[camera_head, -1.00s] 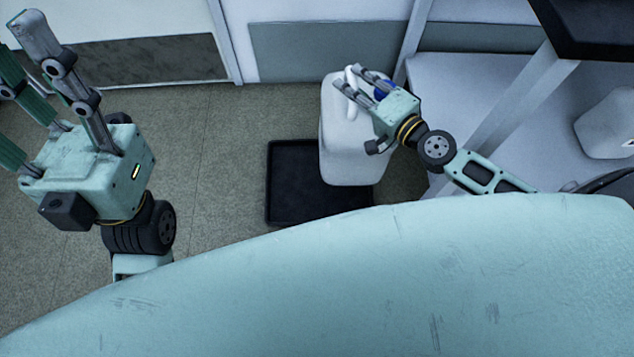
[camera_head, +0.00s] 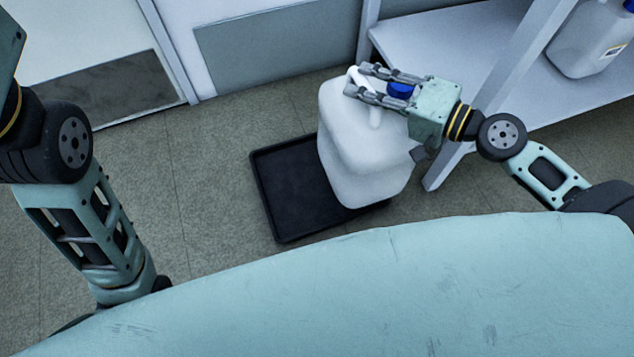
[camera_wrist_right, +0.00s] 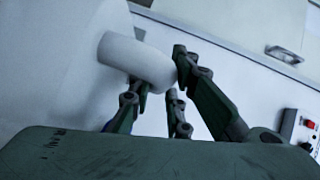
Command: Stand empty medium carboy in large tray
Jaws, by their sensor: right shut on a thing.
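The white medium carboy (camera_head: 365,160) with a blue cap (camera_head: 401,90) is upright but slightly tilted in the head view. It overlaps the right part of the large black tray (camera_head: 292,190); whether its base touches the tray I cannot tell. My right gripper (camera_head: 358,82) is shut on the carboy's top handle. The wrist view shows the right fingers (camera_wrist_right: 165,90) around the white handle (camera_wrist_right: 138,60), with the carboy body (camera_wrist_right: 50,60) at left. Only the edge of my left gripper's body shows at the upper left; its fingers are out of frame.
A grey shelf (camera_head: 450,40) with a post stands right of the carboy, close to my right arm. Another white carboy (camera_head: 585,45) sits on it. A wall panel (camera_head: 280,50) is behind. The floor (camera_head: 200,160) left of the tray is clear.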

